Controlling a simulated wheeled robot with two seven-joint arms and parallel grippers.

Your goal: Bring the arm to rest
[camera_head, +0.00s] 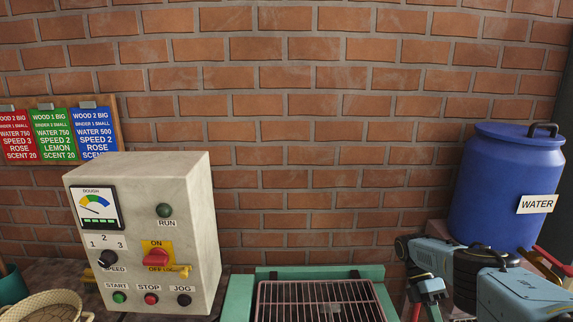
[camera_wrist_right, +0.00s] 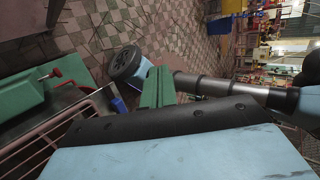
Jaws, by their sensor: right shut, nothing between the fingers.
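My right arm (camera_head: 520,290) comes in at the lower right of the head view, beside the green-framed rack. In the right wrist view my right gripper's green fingers (camera_wrist_right: 158,88) are together with nothing between them. They point out over the checkered floor, near a dark round wheel-like part and a grey column. In the head view the fingertips cannot be made out. My left gripper is not in view.
A control box (camera_head: 145,235) with dial, knobs and buttons stands at left. A wire rack (camera_head: 315,300) sits front centre. A blue water barrel (camera_head: 505,190) stands behind my right arm. Recipe cards (camera_head: 52,132) hang on the brick wall. A basket (camera_head: 45,305) is at lower left.

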